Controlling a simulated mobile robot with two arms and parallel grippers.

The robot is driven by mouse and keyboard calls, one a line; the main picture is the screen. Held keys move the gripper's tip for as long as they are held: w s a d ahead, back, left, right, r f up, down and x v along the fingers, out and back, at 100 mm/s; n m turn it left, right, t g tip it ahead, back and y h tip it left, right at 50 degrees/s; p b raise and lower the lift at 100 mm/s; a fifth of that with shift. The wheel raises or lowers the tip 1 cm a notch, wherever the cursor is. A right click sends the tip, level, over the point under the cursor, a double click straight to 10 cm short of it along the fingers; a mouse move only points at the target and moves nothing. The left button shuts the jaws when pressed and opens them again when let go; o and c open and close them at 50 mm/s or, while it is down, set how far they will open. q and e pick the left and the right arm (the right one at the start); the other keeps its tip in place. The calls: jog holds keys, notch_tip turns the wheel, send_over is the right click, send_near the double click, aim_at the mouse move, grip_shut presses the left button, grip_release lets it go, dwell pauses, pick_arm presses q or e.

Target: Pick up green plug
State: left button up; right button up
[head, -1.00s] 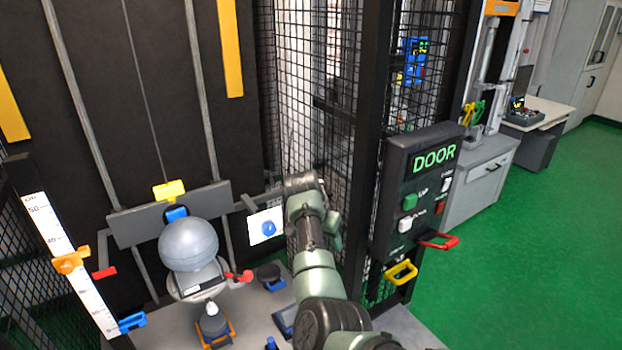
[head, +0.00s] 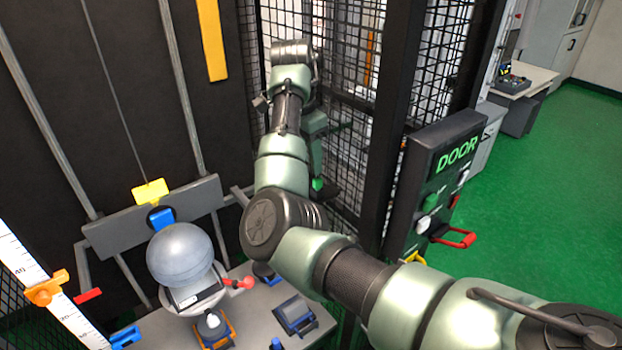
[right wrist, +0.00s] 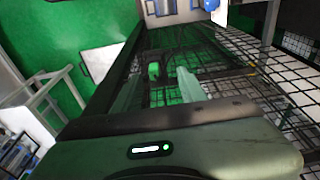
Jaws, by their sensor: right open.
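A small bright green piece (head: 318,184) shows in the head view at the lower end of my right gripper, close to the mesh. It may be the green plug, but it is too small to tell. In the right wrist view my right gripper (right wrist: 157,84) is open, with its two pale green fingers apart. A bright green piece (right wrist: 154,70) shows between and beyond the fingertips, against a dark surface. I see no contact between it and the fingers. My right arm hides part of the cage corner. My left gripper is not in view.
A grey ball (head: 180,254) sits on a stand at lower left, near a white scale (head: 38,285). The DOOR panel (head: 437,175) with its red handle stands right of my arm. Black mesh (head: 345,100) and posts close off the back. Green floor lies open at right.

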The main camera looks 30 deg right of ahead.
aim_at(317, 179)
jog(key=shift+s+d+f+p, duration=0.3)
jog(key=shift+s+f+p, duration=0.1)
jog(key=shift+f+p, duration=0.15)
jog(key=shift+s+d+f+p, duration=0.25)
jog(key=shift+s+f+p, duration=0.2)
jog(key=shift+f, duration=0.1)
jog(key=f, duration=0.2)
jog(key=p, duration=0.1)
jog(key=shift+w+d+f, duration=0.25)
jog(key=shift+w+f, duration=0.1)
jog(key=shift+f, duration=0.05)
jog(key=shift+d+f, duration=0.1)
jog(key=shift+f, duration=0.45)
grip_shut()
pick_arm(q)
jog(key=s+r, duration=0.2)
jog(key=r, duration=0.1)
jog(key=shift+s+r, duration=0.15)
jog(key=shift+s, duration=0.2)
